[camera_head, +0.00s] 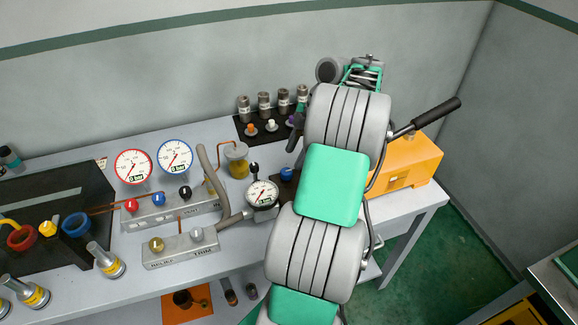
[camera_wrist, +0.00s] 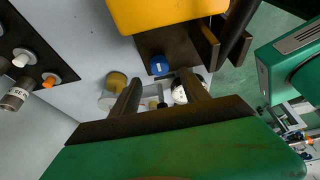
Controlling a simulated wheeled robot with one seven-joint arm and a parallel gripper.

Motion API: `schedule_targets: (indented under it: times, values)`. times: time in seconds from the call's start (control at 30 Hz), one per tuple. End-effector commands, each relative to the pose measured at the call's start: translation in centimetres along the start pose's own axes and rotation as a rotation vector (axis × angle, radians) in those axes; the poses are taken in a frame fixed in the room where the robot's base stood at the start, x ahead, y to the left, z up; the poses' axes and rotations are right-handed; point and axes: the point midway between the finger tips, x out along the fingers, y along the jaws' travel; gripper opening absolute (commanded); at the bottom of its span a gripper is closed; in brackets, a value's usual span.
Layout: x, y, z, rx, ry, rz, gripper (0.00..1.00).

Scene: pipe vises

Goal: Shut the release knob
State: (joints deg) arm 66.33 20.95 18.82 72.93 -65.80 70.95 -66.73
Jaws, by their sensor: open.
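A blue knob (camera_head: 287,174), which I take to be the release knob, sits on a dark block at the left end of the orange hand pump (camera_head: 420,160). In the wrist view the blue knob (camera_wrist: 160,66) carries a small white mark and stands just beyond my gripper (camera_wrist: 160,79). My gripper is open, with its two dark fingers apart and nothing held between them. The knob lies roughly in line with the gap, clear of both fingers. In the head view my arm hides the gripper and part of the pump.
The pump's black-handled lever (camera_head: 430,115) sticks up at the right. A dial gauge (camera_head: 262,193) and yellow jar (camera_head: 237,160) stand left of the knob. A rack of grey cylinders (camera_head: 264,104) is behind.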

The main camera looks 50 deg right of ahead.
Motion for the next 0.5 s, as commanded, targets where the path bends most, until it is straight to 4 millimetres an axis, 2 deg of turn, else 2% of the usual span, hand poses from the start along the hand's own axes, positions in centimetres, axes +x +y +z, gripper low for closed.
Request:
schedule_targets:
  times: [0.03, 0.2, 0.33, 0.5]
  values:
    - [1.7, -0.1, 0.2, 0.0, 0.001, -0.002, 0.54]
    - [4.6, -0.1, 0.1, 0.003, 0.001, -0.001, 0.54]
    - [5.8, 0.0, 0.1, 0.004, 0.0, 0.001, 0.54]
    - [6.0, 0.0, 0.1, 0.005, -0.001, 0.002, 0.54]
